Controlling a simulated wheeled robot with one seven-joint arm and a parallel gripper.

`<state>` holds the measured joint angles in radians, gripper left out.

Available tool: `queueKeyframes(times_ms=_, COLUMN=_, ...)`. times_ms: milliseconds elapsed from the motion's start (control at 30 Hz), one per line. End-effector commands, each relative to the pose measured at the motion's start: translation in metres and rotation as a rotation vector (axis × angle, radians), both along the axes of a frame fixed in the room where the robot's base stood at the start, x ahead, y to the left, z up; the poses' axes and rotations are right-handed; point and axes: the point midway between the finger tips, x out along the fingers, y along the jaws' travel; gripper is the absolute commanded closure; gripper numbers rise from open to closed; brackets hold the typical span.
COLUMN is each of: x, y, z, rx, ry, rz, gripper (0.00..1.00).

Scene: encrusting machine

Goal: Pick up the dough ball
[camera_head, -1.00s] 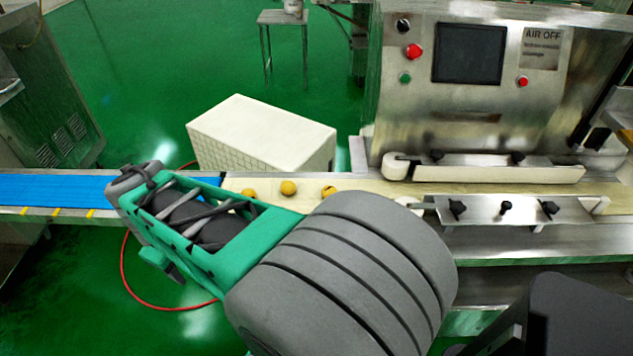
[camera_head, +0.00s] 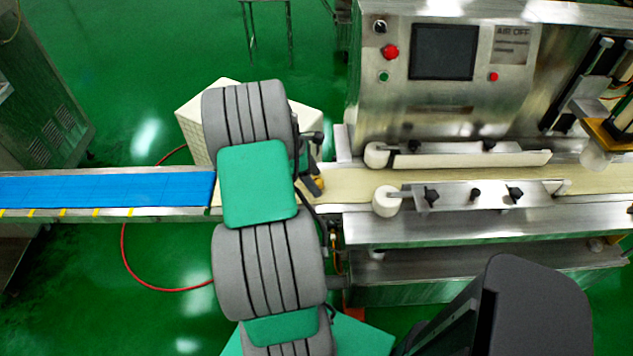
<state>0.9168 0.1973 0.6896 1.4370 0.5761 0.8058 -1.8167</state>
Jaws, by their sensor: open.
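One yellow-brown dough ball (camera_head: 319,184) shows on the pale belt, just right of my arm. It is partly covered by dark parts at my arm's edge. Any other dough balls are hidden behind my arm. My green and grey arm stretches up across the belt from the bottom of the view.
A blue conveyor (camera_head: 105,190) runs in from the left. The steel machine (camera_head: 550,70) with its screen and buttons stands at the right, with white rollers (camera_head: 386,202) beside the pale belt (camera_head: 345,186). A white crate (camera_head: 190,130) stands behind my arm.

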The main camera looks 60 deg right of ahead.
Motion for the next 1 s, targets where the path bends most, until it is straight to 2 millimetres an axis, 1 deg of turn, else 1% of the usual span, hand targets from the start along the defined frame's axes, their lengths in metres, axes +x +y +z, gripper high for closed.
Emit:
queueKeyframes(times_ms=67, x=-0.0007, y=-0.0008, z=-0.0030, rx=0.000, ry=-0.001, rz=0.000, gripper=0.35)
queueKeyframes(times_ms=233, x=-0.0004, y=-0.0009, z=-0.0031, rx=-0.001, ry=-0.003, rz=0.001, gripper=0.35)
queueKeyframes(times_ms=800, x=-0.0002, y=-0.0007, z=-0.0027, rx=-0.001, ry=-0.003, rz=0.001, gripper=0.82)
queueKeyframes(times_ms=1000, x=0.0000, y=-0.0009, z=-0.0024, rx=-0.002, ry=-0.003, rz=0.001, gripper=0.83)
